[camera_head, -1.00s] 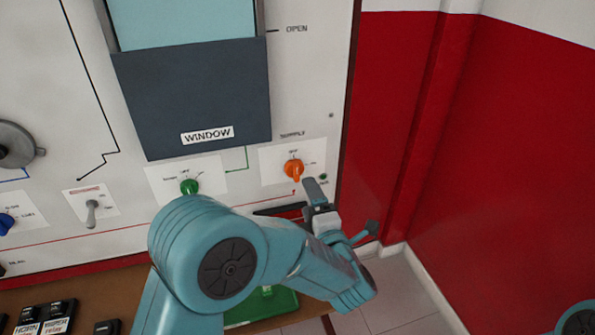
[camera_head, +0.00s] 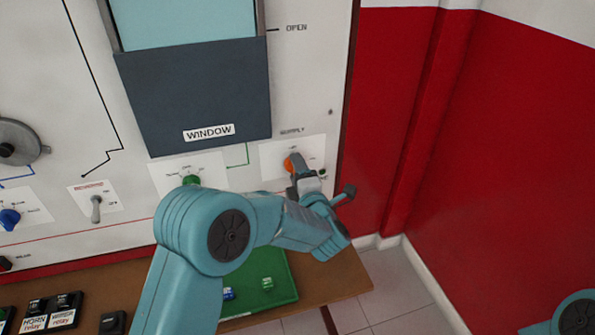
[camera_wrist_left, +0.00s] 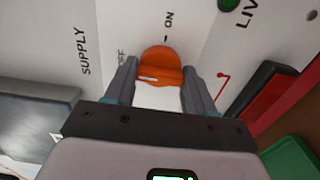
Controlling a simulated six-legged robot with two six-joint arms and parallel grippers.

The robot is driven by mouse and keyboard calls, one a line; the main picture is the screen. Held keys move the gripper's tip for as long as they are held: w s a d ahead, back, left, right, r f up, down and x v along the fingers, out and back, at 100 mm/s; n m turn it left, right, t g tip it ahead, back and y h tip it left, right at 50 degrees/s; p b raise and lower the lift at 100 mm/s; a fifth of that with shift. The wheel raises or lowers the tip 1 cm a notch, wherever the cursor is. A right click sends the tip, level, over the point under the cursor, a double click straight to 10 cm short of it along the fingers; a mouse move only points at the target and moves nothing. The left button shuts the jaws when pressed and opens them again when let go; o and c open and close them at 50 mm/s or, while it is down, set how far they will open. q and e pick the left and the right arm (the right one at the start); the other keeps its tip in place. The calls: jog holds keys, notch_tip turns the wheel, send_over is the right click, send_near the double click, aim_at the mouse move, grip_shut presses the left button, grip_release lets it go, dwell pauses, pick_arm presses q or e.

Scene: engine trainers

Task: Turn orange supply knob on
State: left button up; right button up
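The orange supply knob (camera_head: 289,164) is on a white plate at the lower right of the panel, partly hidden by my gripper in the head view. In the left wrist view the knob (camera_wrist_left: 161,66) sits between the two fingers, with the labels ON and SUPPLY near it. My left gripper (camera_head: 299,168) is at the knob; its fingers (camera_wrist_left: 160,84) are apart, one on each side of the knob. Small gaps seem to show, and I cannot tell whether they touch it. Only a piece of my right arm (camera_head: 578,318) shows at the lower right; its gripper is out of view.
A green knob (camera_head: 191,180), a toggle switch (camera_head: 96,208) and a blue knob (camera_head: 10,218) are on the panel to the left. The dark window panel (camera_head: 195,95) is above. A green tray (camera_head: 285,290) lies on the brown table below. A red wall (camera_head: 500,150) stands to the right.

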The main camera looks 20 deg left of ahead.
dwell(0.3)
pick_arm(q)
jog(key=m, duration=1.7)
jog(key=shift+m, duration=0.4)
dwell(0.4)
jog(key=o, duration=1.1)
jog(key=shift+c, duration=0.2)
jog(key=b+v, duration=0.2)
jog(key=v, duration=1.4)
